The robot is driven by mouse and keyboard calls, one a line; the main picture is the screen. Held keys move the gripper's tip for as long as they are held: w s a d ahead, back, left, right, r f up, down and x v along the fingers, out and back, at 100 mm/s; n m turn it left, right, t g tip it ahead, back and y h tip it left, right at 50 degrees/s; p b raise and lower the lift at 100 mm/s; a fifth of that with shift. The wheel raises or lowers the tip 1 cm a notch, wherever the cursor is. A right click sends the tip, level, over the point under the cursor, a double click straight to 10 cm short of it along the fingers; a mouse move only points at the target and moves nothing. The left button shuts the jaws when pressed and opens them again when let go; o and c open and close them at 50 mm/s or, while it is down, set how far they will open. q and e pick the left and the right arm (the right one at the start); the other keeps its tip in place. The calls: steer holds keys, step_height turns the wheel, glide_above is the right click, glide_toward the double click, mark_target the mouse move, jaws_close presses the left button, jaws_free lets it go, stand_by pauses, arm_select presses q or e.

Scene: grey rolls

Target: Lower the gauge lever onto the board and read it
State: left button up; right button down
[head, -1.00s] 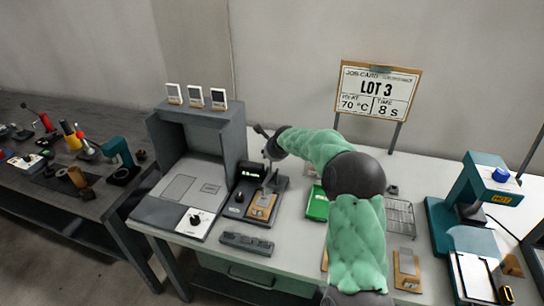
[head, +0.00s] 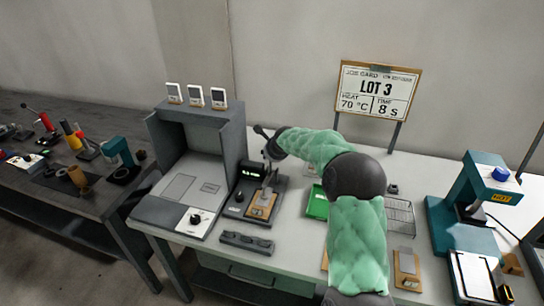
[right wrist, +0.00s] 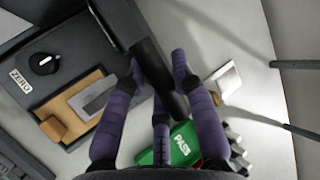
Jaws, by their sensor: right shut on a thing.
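The gauge (head: 236,211) is a dark base on the bench with a small upright display (head: 252,170), whose reading I cannot make out. A tan board (head: 261,209) with a grey piece on it lies on the gauge base. The board also shows in the right wrist view (right wrist: 65,90), left of the fingers. My right gripper (head: 270,152) is above the gauge, at the end of the green-sleeved arm. In the right wrist view my right gripper (right wrist: 157,72) has its purple fingers around the dark gauge lever (right wrist: 150,62). The lever appears raised. My left gripper is out of view.
A grey booth (head: 240,135) stands left of the gauge. A green PASS tray (head: 317,204) is close on the right, with a wire rack (head: 400,217) beyond it. A dark slotted block (head: 246,243) lies in front. A teal press (head: 468,205) stands far right.

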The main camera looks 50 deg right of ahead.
steer(key=shift+w+a+f, duration=0.2)
steer(key=shift+a+f, duration=0.2)
steer(key=shift+a, duration=0.35)
steer(key=c, duration=1.2)
jaws_free()
steer(key=shift+o, duration=1)
steer(key=shift+a+r, duration=0.1)
steer(key=shift+a, duration=0.05)
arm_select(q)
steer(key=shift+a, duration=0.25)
arm_select(e)
steer(key=shift+w+r, duration=0.1)
steer(key=shift+r, duration=0.2)
steer(key=shift+d+r, duration=0.15)
steer(key=shift+d, duration=0.05)
steer(key=v, duration=1.2)
